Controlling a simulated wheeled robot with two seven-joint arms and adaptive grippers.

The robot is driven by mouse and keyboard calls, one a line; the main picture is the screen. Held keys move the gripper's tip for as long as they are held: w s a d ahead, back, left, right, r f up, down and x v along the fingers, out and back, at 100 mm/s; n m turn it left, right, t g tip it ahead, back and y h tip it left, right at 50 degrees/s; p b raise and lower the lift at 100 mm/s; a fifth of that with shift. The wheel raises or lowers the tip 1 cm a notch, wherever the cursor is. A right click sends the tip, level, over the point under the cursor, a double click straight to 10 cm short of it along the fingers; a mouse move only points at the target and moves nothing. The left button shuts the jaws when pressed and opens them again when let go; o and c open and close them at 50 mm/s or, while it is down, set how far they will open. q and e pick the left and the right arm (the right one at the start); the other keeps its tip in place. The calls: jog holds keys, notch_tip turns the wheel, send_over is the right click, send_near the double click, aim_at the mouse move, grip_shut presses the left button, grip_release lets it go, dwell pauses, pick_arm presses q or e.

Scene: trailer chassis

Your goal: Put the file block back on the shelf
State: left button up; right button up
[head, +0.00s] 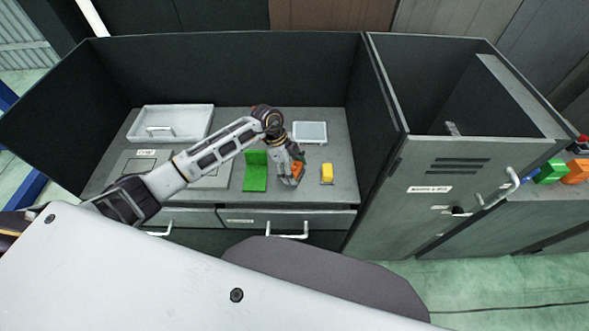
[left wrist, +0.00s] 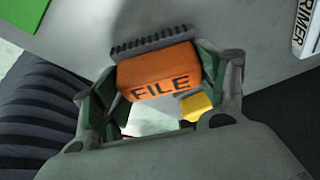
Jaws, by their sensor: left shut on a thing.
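The file block (left wrist: 158,75) is orange with the word FILE on its face. My left gripper (left wrist: 160,88) is shut on it in the left wrist view, with a finger on either side. In the head view the orange block (head: 297,170) shows at the tip of my left gripper (head: 292,168), over the desk's grey top. I cannot tell whether the block touches the desk. No shelf can be made out for certain; a side counter at the right edge holds coloured blocks. My right gripper is not in view.
A green L-shaped piece (head: 255,172) stands left of my gripper, and a yellow block (head: 327,173) lies to its right. A white tray (head: 172,121) and a pale square dish (head: 310,132) are behind. A tall grey cabinet (head: 415,205) stands right; green (head: 551,172) and orange (head: 576,171) blocks lie beyond it.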

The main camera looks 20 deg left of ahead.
pick_arm(q)
jog(key=o, duration=1)
jog(key=shift+f, duration=0.1)
jog(key=shift+c, duration=0.2)
jog(key=v, duration=1.2)
jog(key=shift+b, duration=0.35)
